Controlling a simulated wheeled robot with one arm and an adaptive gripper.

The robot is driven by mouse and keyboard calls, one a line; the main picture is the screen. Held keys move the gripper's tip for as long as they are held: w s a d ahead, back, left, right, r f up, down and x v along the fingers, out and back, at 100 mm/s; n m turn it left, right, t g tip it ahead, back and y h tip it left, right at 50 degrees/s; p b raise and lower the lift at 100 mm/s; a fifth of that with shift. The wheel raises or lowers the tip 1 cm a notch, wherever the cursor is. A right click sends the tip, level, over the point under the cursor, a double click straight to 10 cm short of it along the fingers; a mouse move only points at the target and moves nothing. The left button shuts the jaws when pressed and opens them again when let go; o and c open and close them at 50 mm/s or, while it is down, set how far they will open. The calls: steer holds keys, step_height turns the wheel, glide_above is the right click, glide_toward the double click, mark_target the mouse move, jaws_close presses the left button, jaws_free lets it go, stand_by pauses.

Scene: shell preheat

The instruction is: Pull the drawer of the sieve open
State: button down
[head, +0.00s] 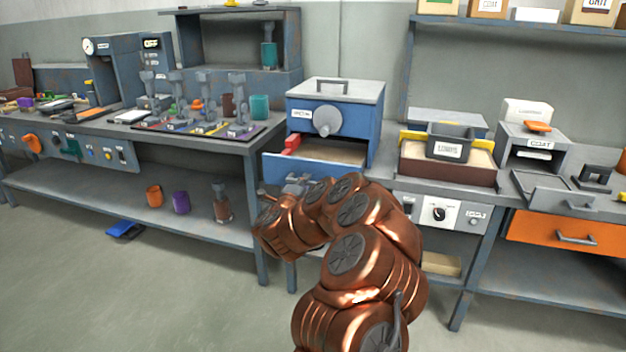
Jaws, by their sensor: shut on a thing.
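The sieve is a blue cabinet (365,130) with a grey top, a round grey knob and a small white label on its front. Its drawer (274,169) is at the bottom, with a blue front that stands out from the cabinet. A pale, sand-coloured inside shows behind that front, so the drawer is at least partly open. My gripper (296,187) is at the drawer's front and shut on its handle. My copper-coloured arm hides most of the handle and the right part of the drawer front.
A red block (291,144) is at the drawer's left side. A brown-sided sand tray (450,176) with a grey labelled bin (449,151) stands to the right. An orange drawer (560,236) is farther right. The left bench (190,148) holds several tools.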

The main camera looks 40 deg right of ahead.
steer(key=shift+v, duration=1.25)
steer(key=shift+a, duration=0.1)
steer(key=c, duration=1.2)
jaws_free()
steer(key=shift+o, duration=0.2)
steer(key=v, duration=1.1)
steer(key=shift+a, duration=0.35)
